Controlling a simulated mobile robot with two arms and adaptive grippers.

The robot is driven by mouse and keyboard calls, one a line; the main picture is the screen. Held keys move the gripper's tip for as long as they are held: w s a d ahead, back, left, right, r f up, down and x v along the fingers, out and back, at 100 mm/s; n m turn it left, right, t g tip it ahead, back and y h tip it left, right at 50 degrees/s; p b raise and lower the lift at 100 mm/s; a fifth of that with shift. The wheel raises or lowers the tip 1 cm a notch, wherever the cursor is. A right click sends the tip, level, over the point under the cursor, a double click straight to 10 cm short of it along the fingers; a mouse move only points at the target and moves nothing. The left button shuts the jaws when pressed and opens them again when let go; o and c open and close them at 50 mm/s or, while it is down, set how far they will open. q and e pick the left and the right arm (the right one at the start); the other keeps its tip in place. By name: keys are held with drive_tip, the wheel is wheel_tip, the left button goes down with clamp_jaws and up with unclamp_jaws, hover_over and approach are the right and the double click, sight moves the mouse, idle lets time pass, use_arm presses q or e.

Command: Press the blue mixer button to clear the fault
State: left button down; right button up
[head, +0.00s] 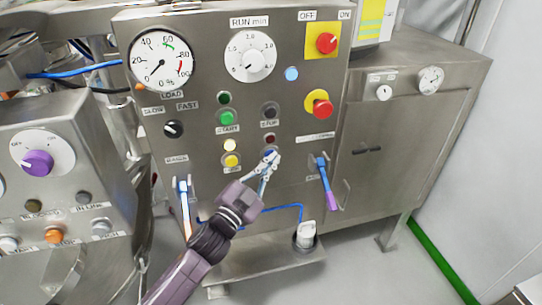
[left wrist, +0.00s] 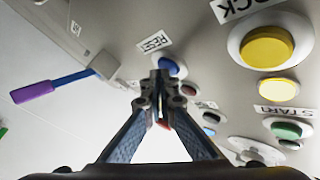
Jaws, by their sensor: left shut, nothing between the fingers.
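The blue button (left wrist: 173,67) sits beside a RESET label on the steel control panel (head: 190,92). In the left wrist view it is just beyond my fingertips, partly covered by them. In the head view my fingertips cover most of the spot. My left gripper (head: 270,162) is shut and empty, pointing at the panel's lower middle, right of the yellow button (head: 232,161). The gripper also shows in the left wrist view (left wrist: 161,80). I cannot tell whether its tips touch the button. My right gripper is not in view.
A green START button (head: 226,118), a red emergency stop (head: 320,106) and a round blue light (head: 292,74) are on the same panel. A blue-and-purple handle (head: 326,180) sticks out at lower right. A side console with a purple knob (head: 38,163) stands left.

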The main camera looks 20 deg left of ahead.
use_arm(q)
drive_tip(key=shift+s, duration=0.15)
drive_tip(key=shift+s+d, duration=0.45)
drive_tip(key=shift+s, duration=0.15)
drive_tip(key=shift+s+d+p, duration=0.2)
drive_tip(key=shift+s+d, duration=0.55)
drive_tip(key=shift+s, duration=0.3)
drive_tip(key=shift+s+d+p, duration=0.2)
drive_tip(key=shift+s+d, duration=0.5)
drive_tip(key=shift+s, duration=0.35)
